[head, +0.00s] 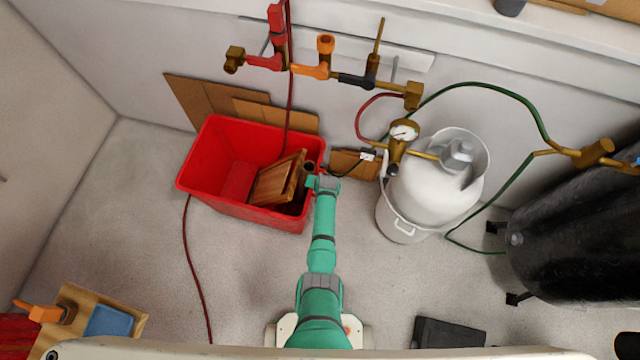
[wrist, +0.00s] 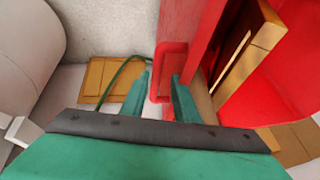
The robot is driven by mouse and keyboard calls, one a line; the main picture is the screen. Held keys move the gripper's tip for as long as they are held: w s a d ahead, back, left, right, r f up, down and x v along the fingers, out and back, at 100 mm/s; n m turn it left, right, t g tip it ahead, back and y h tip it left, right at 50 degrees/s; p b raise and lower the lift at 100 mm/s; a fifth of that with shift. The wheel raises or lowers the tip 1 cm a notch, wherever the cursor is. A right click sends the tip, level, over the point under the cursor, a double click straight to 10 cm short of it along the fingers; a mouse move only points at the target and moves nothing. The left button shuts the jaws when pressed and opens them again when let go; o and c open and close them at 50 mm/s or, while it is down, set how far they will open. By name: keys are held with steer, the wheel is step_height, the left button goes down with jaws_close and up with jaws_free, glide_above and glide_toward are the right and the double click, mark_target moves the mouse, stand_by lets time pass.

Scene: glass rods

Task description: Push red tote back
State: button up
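The red tote (head: 232,207) stands on the floor near the back wall, at a slant, in the head view. A slatted wooden piece (head: 273,186) leans inside its right part. My gripper (head: 318,180) is at the tote's right end. In the wrist view the two teal fingers of my gripper (wrist: 160,88) are a small gap apart, with the tote's red handle (wrist: 168,52) between them. They look shut on the handle; the exact contact is partly hidden by the fingers.
Cardboard pieces (head: 190,98) lean on the wall behind the tote. A white gas cylinder (head: 425,190) stands right of my gripper, and a black tank (head: 570,240) further right. A dark red hose (head: 188,260) runs along the floor left of my arm. The left floor is mostly clear.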

steer(key=shift+d, duration=0.1)
stand_by(0.4)
steer(key=shift+v, duration=0.8)
steer(key=v, duration=0.9)
steer(key=shift+s, duration=0.2)
steer(key=shift+w+r, duration=0.1)
